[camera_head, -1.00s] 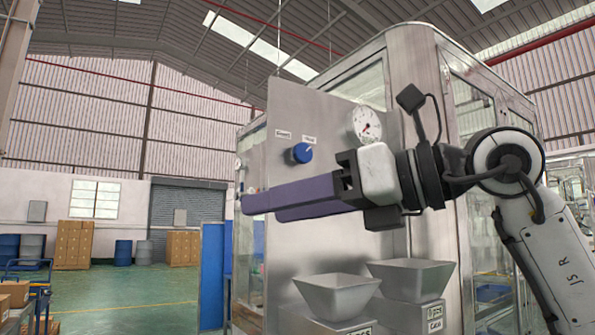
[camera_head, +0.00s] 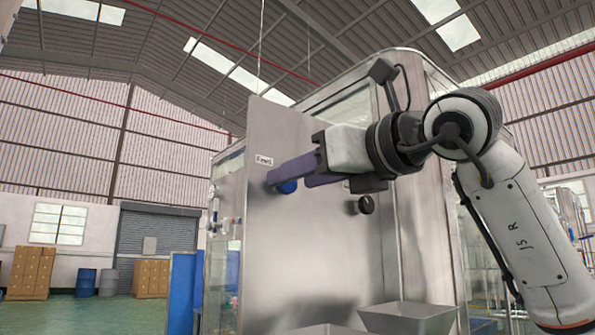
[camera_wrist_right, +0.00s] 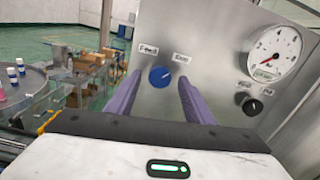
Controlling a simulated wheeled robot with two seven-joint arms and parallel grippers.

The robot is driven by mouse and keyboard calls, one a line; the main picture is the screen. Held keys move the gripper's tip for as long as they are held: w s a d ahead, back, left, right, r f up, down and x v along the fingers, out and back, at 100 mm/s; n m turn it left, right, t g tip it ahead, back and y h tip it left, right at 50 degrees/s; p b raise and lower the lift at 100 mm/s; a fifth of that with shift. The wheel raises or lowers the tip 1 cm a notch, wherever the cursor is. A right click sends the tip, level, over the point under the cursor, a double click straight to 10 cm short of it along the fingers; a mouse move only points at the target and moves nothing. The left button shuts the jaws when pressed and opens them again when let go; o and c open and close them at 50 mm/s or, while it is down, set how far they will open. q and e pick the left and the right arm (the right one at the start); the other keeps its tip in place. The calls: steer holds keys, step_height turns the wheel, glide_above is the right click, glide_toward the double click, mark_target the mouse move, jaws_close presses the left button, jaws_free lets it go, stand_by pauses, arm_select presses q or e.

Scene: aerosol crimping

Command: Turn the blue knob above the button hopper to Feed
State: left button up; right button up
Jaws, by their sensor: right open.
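The blue knob (camera_head: 287,187) is on the upper part of the steel panel, partly covered by a finger of my right gripper (camera_head: 290,179) in the head view. In the right wrist view the round blue knob (camera_wrist_right: 160,76) shows whole, between a "Feed" label on its left and another label on its right. The two purple fingers of my right gripper (camera_wrist_right: 159,79) are apart, one on each side of the knob in that view. I see no finger touching it. Which way the knob points is unclear. My left gripper is out of view.
A steel hopper (camera_head: 410,316) and part of another (camera_head: 325,329) stand low before the panel (camera_head: 310,245). A black knob (camera_wrist_right: 252,106) and a round gauge (camera_wrist_right: 274,52) are right of the blue knob.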

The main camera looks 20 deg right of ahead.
steer(key=shift+w+a, duration=0.2)
steer(key=shift+w, duration=0.35)
steer(key=c, duration=1.1)
steer(key=shift+o, duration=0.2)
